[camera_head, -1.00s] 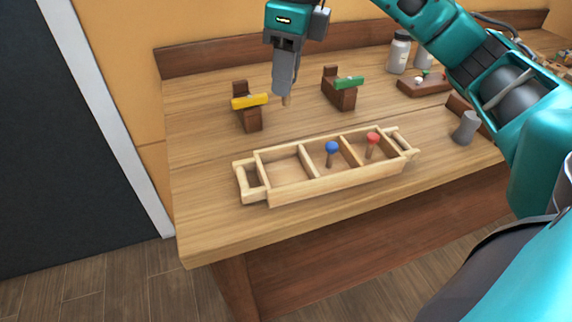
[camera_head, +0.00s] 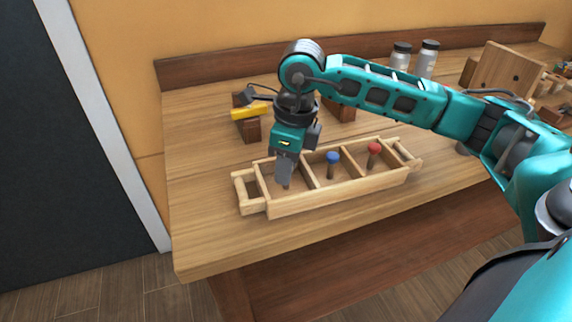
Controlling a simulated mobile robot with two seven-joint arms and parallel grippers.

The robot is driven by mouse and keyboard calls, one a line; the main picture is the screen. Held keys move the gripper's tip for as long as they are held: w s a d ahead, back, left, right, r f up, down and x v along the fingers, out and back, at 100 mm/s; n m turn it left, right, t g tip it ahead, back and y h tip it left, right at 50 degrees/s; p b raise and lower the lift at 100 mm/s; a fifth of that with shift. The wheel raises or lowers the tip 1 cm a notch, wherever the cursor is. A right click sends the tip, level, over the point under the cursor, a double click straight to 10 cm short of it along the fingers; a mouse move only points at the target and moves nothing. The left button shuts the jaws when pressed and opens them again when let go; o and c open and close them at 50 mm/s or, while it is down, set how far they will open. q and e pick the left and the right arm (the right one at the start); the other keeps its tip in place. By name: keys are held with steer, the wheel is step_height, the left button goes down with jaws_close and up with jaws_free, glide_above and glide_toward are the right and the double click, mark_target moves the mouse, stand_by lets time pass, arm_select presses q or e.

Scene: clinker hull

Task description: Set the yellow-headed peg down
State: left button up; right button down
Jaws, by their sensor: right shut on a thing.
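A pale wooden tray (camera_head: 335,196) with three compartments and a handle at each end lies on the workbench. A blue-headed peg (camera_head: 332,158) stands in the middle compartment and a red-headed peg (camera_head: 374,149) in the right one. My right gripper (camera_head: 285,176) points down into the left compartment, shut on a peg. Only the peg's lower end (camera_head: 286,186) shows below the fingers; its head is hidden, so its yellow colour cannot be seen. I cannot tell whether the peg touches the tray floor. My left gripper is out of view.
A brown block with a yellow bar (camera_head: 250,113) stands behind the tray; another brown block (camera_head: 343,107) is partly behind my arm. Jars (camera_head: 427,58) and a wooden board (camera_head: 506,72) stand at the back right. The bench's front left is clear.

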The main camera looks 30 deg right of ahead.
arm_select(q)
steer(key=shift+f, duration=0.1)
arm_select(e)
steer(key=shift+f, duration=0.2)
steer(key=c, duration=0.9)
jaws_free()
steer(key=shift+r, duration=0.1)
steer(key=shift+r, duration=0.2)
arm_select(q)
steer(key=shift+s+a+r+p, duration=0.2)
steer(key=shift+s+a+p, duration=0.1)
steer(key=shift+p, duration=0.25)
arm_select(e)
steer(key=shift+s+d+r, duration=0.15)
steer(key=shift+s+r, duration=0.05)
steer(key=shift+r, duration=1.8)
steer(key=shift+s+d+r, duration=0.15)
steer(key=shift+r, duration=1.8)
steer(key=shift+s+d+r, duration=0.15)
steer(key=shift+s+r, duration=0.05)
steer(key=shift+r, duration=1.8)
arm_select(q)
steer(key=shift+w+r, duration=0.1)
